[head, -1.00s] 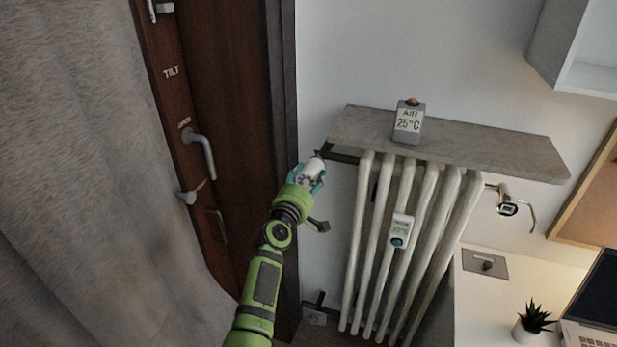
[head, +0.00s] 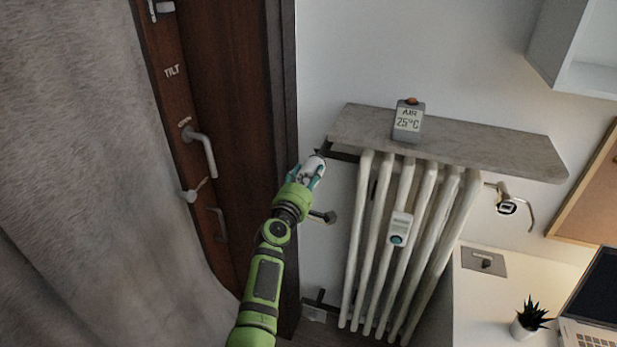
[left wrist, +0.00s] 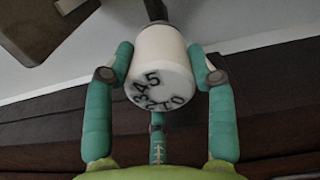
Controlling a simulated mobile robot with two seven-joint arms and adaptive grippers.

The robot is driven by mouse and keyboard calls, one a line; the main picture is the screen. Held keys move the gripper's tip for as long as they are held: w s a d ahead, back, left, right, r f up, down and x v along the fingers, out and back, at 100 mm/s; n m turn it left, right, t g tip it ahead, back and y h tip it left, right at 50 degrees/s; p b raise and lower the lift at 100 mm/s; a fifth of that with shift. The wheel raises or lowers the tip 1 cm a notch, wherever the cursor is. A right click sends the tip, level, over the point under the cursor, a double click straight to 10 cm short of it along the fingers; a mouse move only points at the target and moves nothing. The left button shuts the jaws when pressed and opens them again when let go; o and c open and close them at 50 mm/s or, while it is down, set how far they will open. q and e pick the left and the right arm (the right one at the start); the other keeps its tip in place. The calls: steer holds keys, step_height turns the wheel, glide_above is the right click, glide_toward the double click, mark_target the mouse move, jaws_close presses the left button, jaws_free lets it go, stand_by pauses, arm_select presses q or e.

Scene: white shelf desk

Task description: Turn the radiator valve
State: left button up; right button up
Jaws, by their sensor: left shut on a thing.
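The radiator valve (head: 313,166) is a white knob at the upper left corner of the white ribbed radiator (head: 385,245). In the left wrist view the knob (left wrist: 160,62) shows black numbers on its end face and a dark stem behind it. My left gripper (head: 310,172) is shut on the knob, with teal fingers (left wrist: 164,70) on both sides of it. A third finger shows below the knob in the wrist view. The fingers hide part of the knob in the head view. My right gripper is not in view.
A small meter (head: 400,230) hangs on the ribs. A brown door (head: 235,120) and grey curtain (head: 80,180) are left. A white desk (head: 480,300) stands right.

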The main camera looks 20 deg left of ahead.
arm_select(q)
steer(key=shift+a+r, duration=0.15)
steer(key=shift+r, duration=0.05)
steer(key=o, duration=1.2)
steer(key=shift+c, duration=0.2)
steer(key=shift+f, duration=0.15)
